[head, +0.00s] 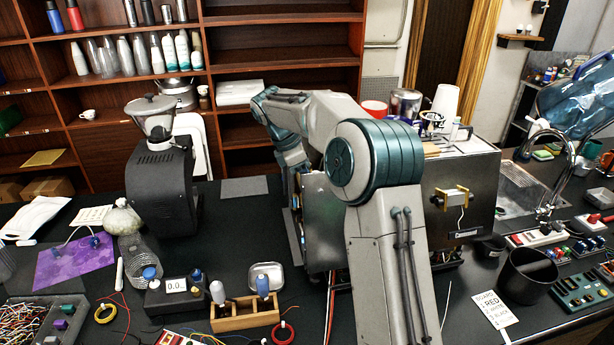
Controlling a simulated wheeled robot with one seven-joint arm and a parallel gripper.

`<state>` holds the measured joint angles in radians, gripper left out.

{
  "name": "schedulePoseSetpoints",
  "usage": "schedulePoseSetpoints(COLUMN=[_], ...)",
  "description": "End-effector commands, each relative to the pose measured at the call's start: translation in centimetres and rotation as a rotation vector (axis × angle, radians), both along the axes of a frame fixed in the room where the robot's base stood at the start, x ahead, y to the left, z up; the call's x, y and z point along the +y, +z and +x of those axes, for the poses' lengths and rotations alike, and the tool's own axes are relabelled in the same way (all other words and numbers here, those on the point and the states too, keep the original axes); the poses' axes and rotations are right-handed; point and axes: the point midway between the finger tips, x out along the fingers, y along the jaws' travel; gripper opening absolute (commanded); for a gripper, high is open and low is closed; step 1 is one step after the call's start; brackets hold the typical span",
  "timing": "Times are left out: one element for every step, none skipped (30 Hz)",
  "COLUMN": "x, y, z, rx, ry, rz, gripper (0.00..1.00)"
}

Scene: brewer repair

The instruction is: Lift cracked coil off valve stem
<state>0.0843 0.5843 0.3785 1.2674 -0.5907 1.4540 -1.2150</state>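The brewer is a dark, steel-sided machine (480,190) on the black bench, partly hidden behind my arm. A yellow block with metal ends (455,197) sits on its front face, with a thin pale wire hanging from it. I cannot tell whether this block is the cracked coil, and no crack shows. No valve stem can be made out. My arm rises in front of the brewer, bends back left, and its wrist drops behind the brewer's left part (322,215). My gripper's fingers are hidden there, so their opening and anything between them do not show.
A black grinder (160,175) stands left of the brewer. A wooden holder with screwdrivers (245,312), a small meter (175,296) and a metal dish (266,276) lie in front. A black bin (526,277) and a control box (582,290) stand right. Cups sit on the brewer's top.

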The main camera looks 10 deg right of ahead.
Motion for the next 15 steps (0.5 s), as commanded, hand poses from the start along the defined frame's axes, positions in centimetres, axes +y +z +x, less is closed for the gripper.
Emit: schedulePoseSetpoints(x=[-0.15, -0.19, -0.25, -0.28, -0.29, -0.3, -0.3, -0.3, -0.29, -0.29, -0.29, -0.3, -0.29, -0.29, -0.28], y=[-0.27, -0.42, -0.55, -0.61, -0.66, -0.69, -0.71, -0.71, -0.7, -0.7, -0.7, -0.69, -0.69, -0.69, -0.68], z=[-0.03, -0.02, -0.02, -0.01, -0.01, -0.01, -0.01, -0.01, -0.01, -0.01, -0.01, -0.01, -0.01, -0.01, -0.01], rx=[0.001, 0.001, 0.0, 0.0, 0.0, 0.0, 0.0, 0.0, 0.0, 0.0, 0.0, 0.0, 0.0, 0.0, 0.0], ry=[0.001, 0.001, 0.001, 0.0, 0.0, 0.0, 0.0, 0.0, 0.0, 0.0, 0.0, 0.0, 0.0, 0.0, 0.0], rz=[0.0, 0.0, 0.0, 0.0, 0.0, 0.0, 0.0, 0.0, 0.0, 0.001, 0.001, 0.0, 0.001, 0.001, 0.001], gripper=[0.38, 0.38, 0.38, 0.38, 0.38, 0.38, 0.38, 0.38, 0.38, 0.38, 0.38, 0.35, 0.27, 0.19, 0.08])
